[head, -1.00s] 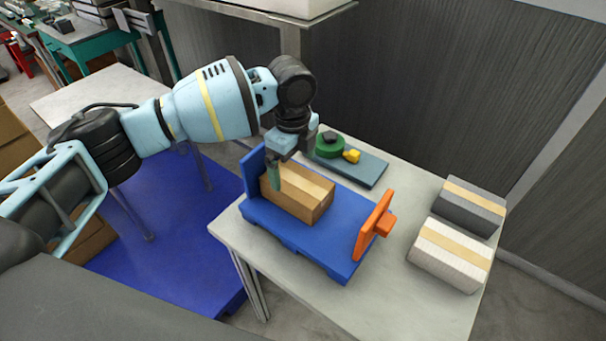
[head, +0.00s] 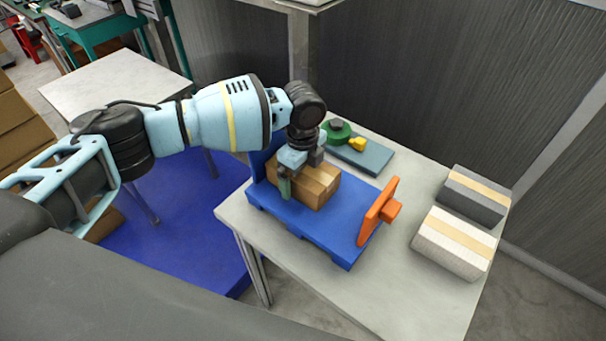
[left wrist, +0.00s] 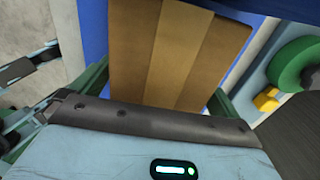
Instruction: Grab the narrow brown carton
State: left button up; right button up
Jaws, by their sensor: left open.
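The narrow brown carton (head: 318,184), with a lighter tape strip along its top, lies on the blue fixture (head: 335,241) on the table. It also shows in the left wrist view (left wrist: 175,55), directly ahead of the gripper. My left gripper (head: 296,184) is over the carton's left part, pointing down. Its green fingers are open, one to each side of the carton; the near finger shows in front of the carton's near side. Whether the fingers touch the carton cannot be told. My right gripper is not in view.
An orange clamp plate (head: 378,212) stands at the fixture's right end. A grey-blue plate (head: 372,162) with a green round part (head: 337,131) and a yellow piece (head: 357,144) lies behind. A dark grey box (head: 474,195) and a white box (head: 453,242) stand at the right.

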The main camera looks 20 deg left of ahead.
pick_arm(q)
jog(key=shift+f, duration=0.25)
jog(key=c, duration=1.1)
jog(key=shift+c, duration=0.2)
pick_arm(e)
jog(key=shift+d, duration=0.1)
pick_arm(q)
jog(key=shift+r, duration=0.2)
jog(key=shift+r, duration=0.5)
notch_tip(320, 180, up, 2)
jog(key=shift+w+r, duration=0.1)
jog(key=shift+r, duration=0.1)
jog(key=s+r+p, duration=0.1)
jog(key=s+p, duration=0.1)
jog(key=s, duration=1.4)
jog(key=shift+r, duration=0.15)
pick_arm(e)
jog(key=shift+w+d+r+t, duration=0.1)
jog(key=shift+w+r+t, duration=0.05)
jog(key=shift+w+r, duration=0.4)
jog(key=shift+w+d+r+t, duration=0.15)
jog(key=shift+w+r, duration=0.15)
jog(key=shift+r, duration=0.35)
